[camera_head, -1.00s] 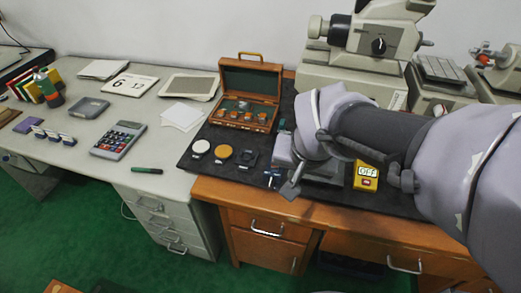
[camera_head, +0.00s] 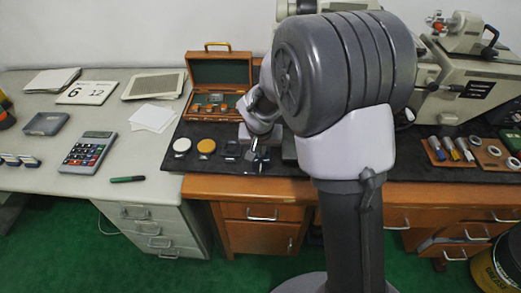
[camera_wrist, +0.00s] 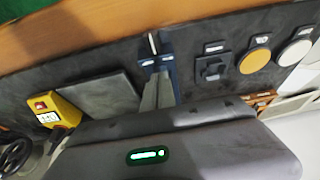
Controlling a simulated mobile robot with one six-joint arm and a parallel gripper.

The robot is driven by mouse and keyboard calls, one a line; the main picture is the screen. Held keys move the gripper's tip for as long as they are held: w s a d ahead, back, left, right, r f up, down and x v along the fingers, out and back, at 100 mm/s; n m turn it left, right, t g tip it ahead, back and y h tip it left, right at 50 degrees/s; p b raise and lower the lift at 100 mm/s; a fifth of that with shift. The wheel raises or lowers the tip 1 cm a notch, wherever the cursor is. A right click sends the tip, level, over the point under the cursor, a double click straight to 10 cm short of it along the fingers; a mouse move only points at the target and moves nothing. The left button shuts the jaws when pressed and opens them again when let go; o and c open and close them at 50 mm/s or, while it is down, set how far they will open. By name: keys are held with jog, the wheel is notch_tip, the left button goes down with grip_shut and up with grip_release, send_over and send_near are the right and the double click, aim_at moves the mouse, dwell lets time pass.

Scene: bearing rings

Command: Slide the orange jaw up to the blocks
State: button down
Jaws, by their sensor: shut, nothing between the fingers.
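My gripper (camera_wrist: 157,88) is shut and empty in the wrist view, its grey fingers pointing at a small blue fixture with a pale rod (camera_wrist: 157,64) on the dark mat. I cannot tell whether they touch it. In the head view my gripper (camera_head: 254,146) hangs low over the mat's front part, by the same blue fixture (camera_head: 257,164), which is small and partly covered. I cannot make out an orange jaw or the blocks in either view; the gripper and arm hide part of this area.
A white disc (camera_head: 182,145), a yellow disc (camera_head: 206,146) and a small black holder (camera_head: 230,149) lie left of my gripper. Behind is an open wooden case (camera_head: 219,84). In the wrist view, a grey plate (camera_wrist: 100,97) and a yellow switch box (camera_wrist: 55,112) lie to the left.

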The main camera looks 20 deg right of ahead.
jog(key=shift+w, duration=0.25)
jog(key=shift+w+d+p, duration=0.35)
jog(key=shift+w+p, duration=0.1)
jog(key=shift+w, duration=0.35)
jog(key=shift+s+b, duration=0.1)
jog(key=shift+b, duration=0.2)
jog(key=shift+s+a+f, duration=0.15)
jog(key=shift+s, duration=0.1)
jog(key=shift+s+a+b, duration=0.2)
jog(key=shift+s+b, duration=0.35)
jog(key=shift+s, duration=0.1)
jog(key=shift+w+p+v, duration=0.15)
jog(key=shift+p+v, duration=0.4)
jog(key=shift+v, duration=0.55)
jog(key=shift+w+p+v, duration=0.1)
jog(key=shift+p+v, duration=0.45)
jog(key=shift+v, duration=0.6)
jog(key=shift+d, duration=0.1)
